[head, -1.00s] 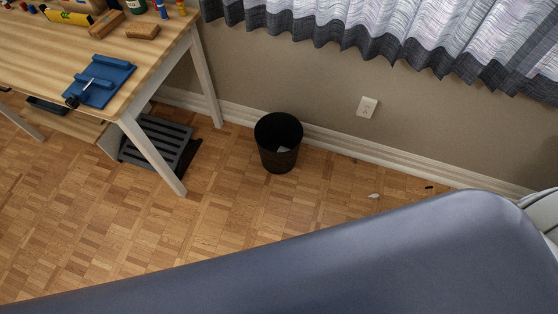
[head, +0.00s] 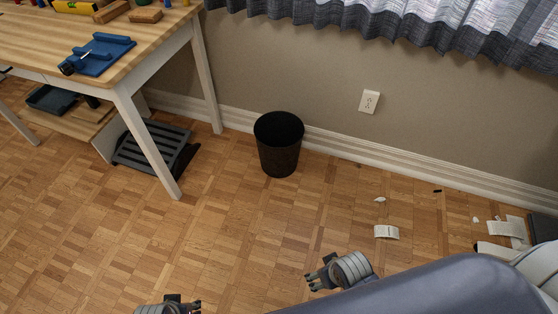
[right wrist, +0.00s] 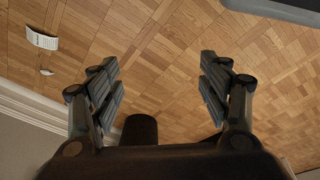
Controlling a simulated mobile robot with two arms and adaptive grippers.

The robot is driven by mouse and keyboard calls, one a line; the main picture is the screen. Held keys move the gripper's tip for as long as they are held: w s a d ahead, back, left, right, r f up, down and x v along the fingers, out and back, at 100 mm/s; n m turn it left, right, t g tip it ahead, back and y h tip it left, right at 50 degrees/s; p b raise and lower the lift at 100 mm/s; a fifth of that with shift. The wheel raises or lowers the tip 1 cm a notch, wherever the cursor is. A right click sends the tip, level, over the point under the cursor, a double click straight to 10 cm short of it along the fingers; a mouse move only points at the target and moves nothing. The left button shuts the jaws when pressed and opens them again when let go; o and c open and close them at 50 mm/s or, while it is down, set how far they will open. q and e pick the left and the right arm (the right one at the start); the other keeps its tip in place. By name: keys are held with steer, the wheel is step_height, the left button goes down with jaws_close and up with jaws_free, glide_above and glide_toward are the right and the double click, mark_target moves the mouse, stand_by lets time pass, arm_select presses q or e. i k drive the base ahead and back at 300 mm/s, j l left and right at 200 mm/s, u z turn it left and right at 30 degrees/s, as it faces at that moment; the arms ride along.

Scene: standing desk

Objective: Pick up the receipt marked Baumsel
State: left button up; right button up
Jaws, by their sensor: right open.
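A white receipt (head: 386,232) with faint print lies flat on the parquet floor, right of the black bin. A second white receipt (head: 502,229) lies farther right beside a dark object. The print is too small to read, so I cannot tell which is marked Baumsel. My right gripper (head: 309,281) is left of and nearer than the first receipt, apart from it. In the right wrist view my right gripper (right wrist: 160,85) is open and empty, with a receipt (right wrist: 41,39) at the upper left. My left gripper (head: 196,306) is partly cut off at the bottom edge; its jaws are unclear.
A black waste bin (head: 279,145) stands by the wall. Small white scraps (head: 380,199) lie near the receipts. A wooden desk (head: 160,45) with a grey footrest (head: 157,148) below stands at the left. The middle floor is clear.

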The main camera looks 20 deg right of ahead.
mark_target(389, 231)
steer(key=z, duration=1.8)
